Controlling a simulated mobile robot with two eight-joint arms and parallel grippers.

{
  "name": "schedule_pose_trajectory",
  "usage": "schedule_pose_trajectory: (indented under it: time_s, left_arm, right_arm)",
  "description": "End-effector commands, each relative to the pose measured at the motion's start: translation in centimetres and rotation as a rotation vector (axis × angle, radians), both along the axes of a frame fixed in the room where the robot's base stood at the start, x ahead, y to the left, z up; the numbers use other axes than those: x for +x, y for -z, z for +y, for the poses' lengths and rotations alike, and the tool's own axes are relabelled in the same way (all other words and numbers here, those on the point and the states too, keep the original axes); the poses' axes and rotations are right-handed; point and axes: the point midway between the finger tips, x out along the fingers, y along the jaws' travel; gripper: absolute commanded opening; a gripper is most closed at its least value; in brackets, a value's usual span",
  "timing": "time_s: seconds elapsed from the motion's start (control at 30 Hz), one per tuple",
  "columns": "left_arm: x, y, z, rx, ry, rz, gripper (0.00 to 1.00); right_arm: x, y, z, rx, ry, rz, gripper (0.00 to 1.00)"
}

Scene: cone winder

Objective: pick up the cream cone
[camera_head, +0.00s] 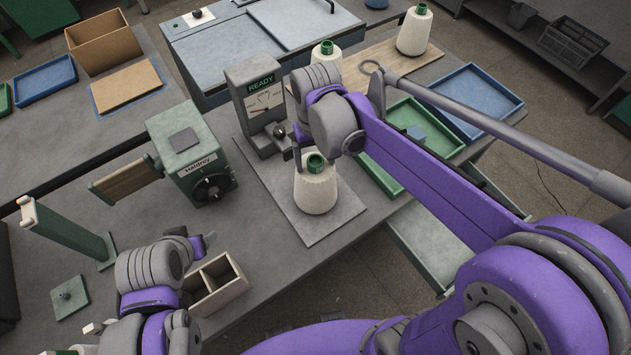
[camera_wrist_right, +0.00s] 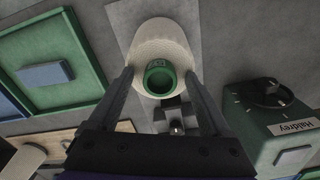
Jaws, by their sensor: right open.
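A cream cone (camera_head: 316,192) with a green tube top stands upright on a grey plate by the scale with the READY display. It also shows in the right wrist view (camera_wrist_right: 152,38). My right gripper (camera_wrist_right: 160,76) is open, with one finger on each side of the cone's green top. I cannot tell whether the fingers touch it. In the head view my right wrist hides part of that gripper. Two similar cream cones stand farther back, one upright on a wooden board (camera_head: 413,33) and one partly hidden (camera_head: 326,58). My left arm's end is low at left; its jaws are unclear.
The scale (camera_head: 256,95) stands just behind the cone. The green Haldrey machine (camera_head: 190,150) is to the left. A divided wooden box (camera_head: 222,290) lies near my left arm. A green tray (camera_head: 440,150) and a blue tray (camera_head: 485,85) are at right.

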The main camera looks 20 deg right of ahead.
Motion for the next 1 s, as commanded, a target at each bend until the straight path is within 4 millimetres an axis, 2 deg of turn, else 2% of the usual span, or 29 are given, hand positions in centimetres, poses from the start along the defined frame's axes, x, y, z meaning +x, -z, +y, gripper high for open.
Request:
schedule_pose_trajectory:
  time_s: [0.07,0.1,0.53,1.0]
  left_arm:
    - [0.00,-0.01,0.00,0.000,0.000,0.000,0.70]
    - [0.00,-0.01,0.00,0.000,0.000,0.000,0.70]
    - [0.00,-0.01,0.00,0.000,0.000,0.000,0.70]
    - [0.03,-0.06,0.00,0.000,0.000,-0.001,0.70]
  right_arm:
    - [0.01,-0.03,0.00,0.000,0.000,0.000,0.82]
    - [0.01,-0.03,0.00,0.000,0.000,0.000,0.79]
    - [0.01,-0.06,0.00,0.000,0.000,0.000,0.01]
    - [0.02,-0.69,0.01,0.000,0.000,0.000,0.00]
